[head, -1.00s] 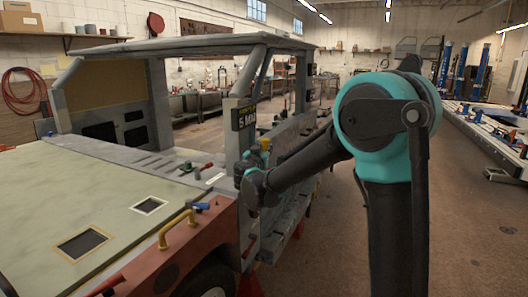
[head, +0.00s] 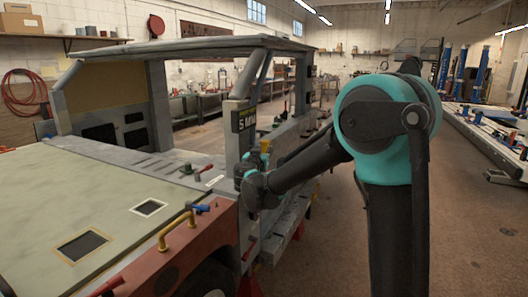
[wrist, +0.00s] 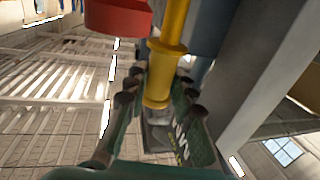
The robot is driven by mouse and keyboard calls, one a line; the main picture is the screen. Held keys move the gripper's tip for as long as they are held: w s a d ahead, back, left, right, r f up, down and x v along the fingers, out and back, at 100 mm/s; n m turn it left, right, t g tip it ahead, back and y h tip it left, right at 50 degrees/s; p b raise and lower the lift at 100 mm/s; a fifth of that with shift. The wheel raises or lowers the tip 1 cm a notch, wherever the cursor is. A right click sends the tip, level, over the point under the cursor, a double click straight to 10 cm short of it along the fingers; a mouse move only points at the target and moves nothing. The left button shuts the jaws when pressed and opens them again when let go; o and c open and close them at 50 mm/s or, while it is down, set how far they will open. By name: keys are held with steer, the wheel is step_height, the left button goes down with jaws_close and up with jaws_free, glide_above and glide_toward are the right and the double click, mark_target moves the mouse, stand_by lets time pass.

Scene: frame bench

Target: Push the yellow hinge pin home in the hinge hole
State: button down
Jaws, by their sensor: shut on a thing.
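The yellow hinge pin (wrist: 168,68) stands between the fingers of my gripper (wrist: 157,92) in the wrist view. It has a collar partway along and a wider end nearer the camera. The fingers are shut on it. In the head view a small yellow part of the pin (head: 264,146) shows just above my gripper (head: 254,165), beside the vehicle's grey door post. The hinge hole is not to be made out in either view, so I cannot tell how far in the pin is.
The grey post (head: 240,118) with a dark sign stands close to my gripper. A red round part (wrist: 117,15) is near the pin in the wrist view. Open floor lies right of my arm.

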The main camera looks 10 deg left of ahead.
steer(key=shift+f, duration=2.35)
steer(key=c, duration=1.2)
jaws_free()
steer(key=s, duration=0.4)
steer(key=s+a, duration=0.1)
steer(key=s, duration=0.7)
steer(key=shift+a, duration=0.25)
